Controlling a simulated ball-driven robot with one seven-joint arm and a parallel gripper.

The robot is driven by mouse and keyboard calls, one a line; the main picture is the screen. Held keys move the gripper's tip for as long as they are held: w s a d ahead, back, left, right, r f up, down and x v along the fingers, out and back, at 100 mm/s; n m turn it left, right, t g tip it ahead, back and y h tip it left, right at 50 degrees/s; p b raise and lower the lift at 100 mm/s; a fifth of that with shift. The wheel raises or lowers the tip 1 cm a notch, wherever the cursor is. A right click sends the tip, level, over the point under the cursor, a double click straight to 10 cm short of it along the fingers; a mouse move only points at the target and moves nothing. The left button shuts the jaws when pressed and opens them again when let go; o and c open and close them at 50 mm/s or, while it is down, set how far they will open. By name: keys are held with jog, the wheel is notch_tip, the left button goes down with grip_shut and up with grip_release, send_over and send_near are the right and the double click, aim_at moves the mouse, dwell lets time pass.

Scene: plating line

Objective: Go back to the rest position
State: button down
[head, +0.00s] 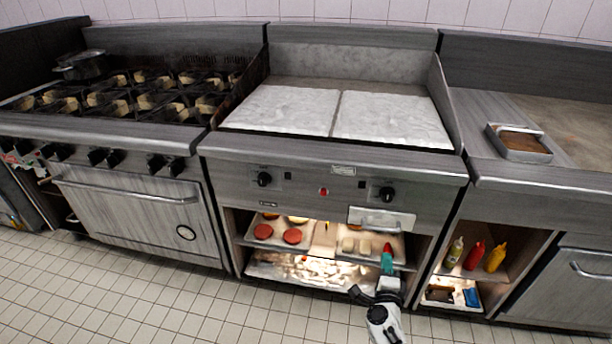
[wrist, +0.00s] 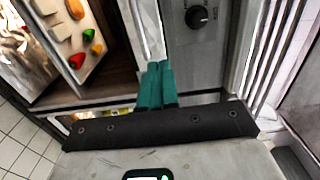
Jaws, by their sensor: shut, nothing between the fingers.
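My gripper (head: 387,258) shows as teal fingers in front of the open shelf under the griddle, at its right part. In the wrist view my gripper's teal fingers (wrist: 156,84) are together, with nothing between them. The fingers point toward the griddle's front panel. In the head view my white arm comes up from the bottom edge below the gripper.
The griddle (head: 340,142) has a control panel with knobs (head: 387,194). Its shelf holds red patties (head: 292,236) and pale pieces (head: 365,247). Bottles (head: 474,255) stand in the right cabinet. A stove (head: 125,190) is at left. The tiled floor (head: 130,300) in front is clear.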

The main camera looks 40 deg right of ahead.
jog(key=w+a+r+n+t+y+p, duration=0.1)
jog(key=w+a+n+y, duration=0.1)
jog(key=a+n+y, duration=0.75)
jog(key=w+a+r+n+t+y, duration=0.1)
jog(key=a+n+y, duration=0.5)
jog(key=a+n, duration=0.6)
jog(key=s+a+r+n+g, duration=0.1)
jog(key=s+n+g, duration=0.1)
jog(key=s+g, duration=0.2)
jog(key=s+a+r+n+g+h+p, duration=0.1)
jog(key=s+g, duration=0.3)
jog(key=s, duration=0.6)
jog(key=s+a+r+n+g, duration=0.1)
jog(key=s+a+n+g, duration=0.2)
jog(key=s, duration=0.5)
jog(key=shift+r+g, duration=0.4)
jog(key=shift+g, duration=0.1)
jog(key=shift+n+h, duration=0.25)
